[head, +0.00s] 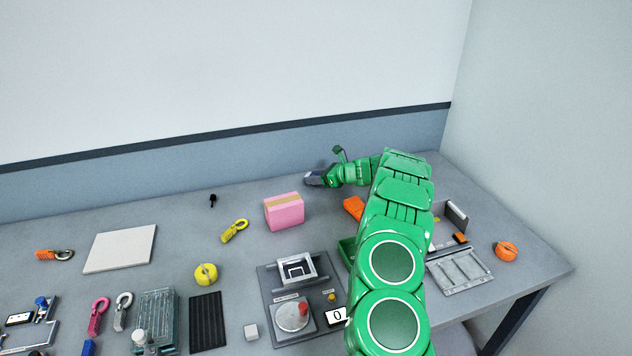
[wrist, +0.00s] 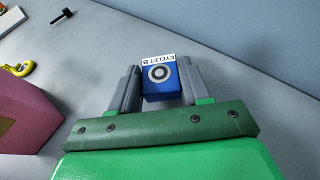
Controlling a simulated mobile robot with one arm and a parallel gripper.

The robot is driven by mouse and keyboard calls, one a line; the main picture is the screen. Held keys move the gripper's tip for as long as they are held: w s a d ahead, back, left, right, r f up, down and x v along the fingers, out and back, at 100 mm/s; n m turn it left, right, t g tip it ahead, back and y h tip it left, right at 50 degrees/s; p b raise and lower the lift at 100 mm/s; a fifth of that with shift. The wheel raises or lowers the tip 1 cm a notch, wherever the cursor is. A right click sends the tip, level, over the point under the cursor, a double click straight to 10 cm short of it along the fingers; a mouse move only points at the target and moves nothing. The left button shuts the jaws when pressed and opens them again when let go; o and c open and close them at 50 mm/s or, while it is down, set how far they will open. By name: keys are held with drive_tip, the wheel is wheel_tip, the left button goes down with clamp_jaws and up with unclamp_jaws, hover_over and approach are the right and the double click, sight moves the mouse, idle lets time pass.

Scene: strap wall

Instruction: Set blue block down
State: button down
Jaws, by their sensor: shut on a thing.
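The blue block (wrist: 160,78) shows in the wrist view, with a round ringed face and a white label reading "EYELET B". My gripper (wrist: 160,85) is shut on it, one grey finger on each side. In the head view my gripper (head: 314,178) is at the back of the table, right of the pink box (head: 284,211). The block cannot be made out clearly there. Whether the block touches the tabletop cannot be told.
The pink box also shows at the wrist view's left edge (wrist: 22,112). A small black item (wrist: 63,15) and a yellow clip (head: 235,231) lie farther left. An orange item (head: 354,207) is near my arm. The grey tabletop (wrist: 105,50) around the gripper is mostly clear, with the wall behind.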

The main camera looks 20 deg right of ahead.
drive_tip(key=shift+f, duration=0.8)
drive_tip(key=shift+f, duration=0.1)
drive_tip(key=c, duration=0.5)
unclamp_jaws()
drive_tip(key=shift+f, duration=0.1)
